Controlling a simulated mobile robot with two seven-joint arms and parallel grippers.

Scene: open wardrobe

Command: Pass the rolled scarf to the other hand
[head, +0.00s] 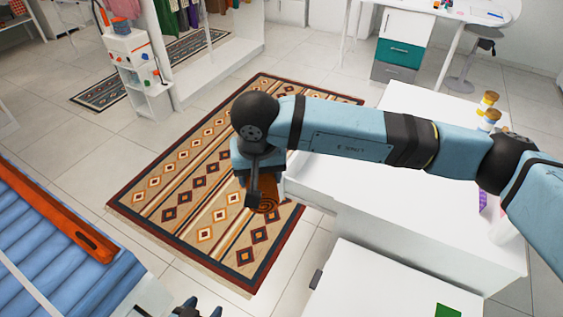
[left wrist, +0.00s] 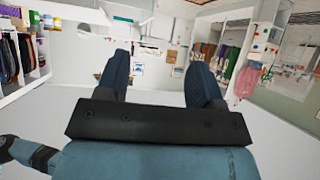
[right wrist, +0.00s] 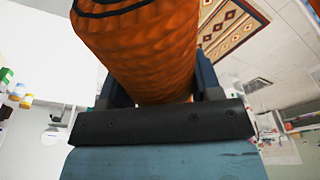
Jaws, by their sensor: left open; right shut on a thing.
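The rolled scarf is an orange textured roll with dark lines at its end. It fills the top of the right wrist view (right wrist: 145,50), between the fingers of my right gripper (right wrist: 155,85), which is shut on it. In the head view the spiral end of the scarf (head: 266,203) shows below my right gripper (head: 258,190), above the patterned rug; my arm hides the rest. My left gripper (head: 200,310) shows only its fingertips at the bottom edge of the head view. In the left wrist view it (left wrist: 165,75) is open and empty, well apart from the scarf.
A white cabinet (head: 420,225) stands right of the scarf, with a white top (head: 370,290) nearer me. A blue slatted thing with an orange bar (head: 60,215) is at the left. The patterned rug (head: 170,190) lies on open tiled floor.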

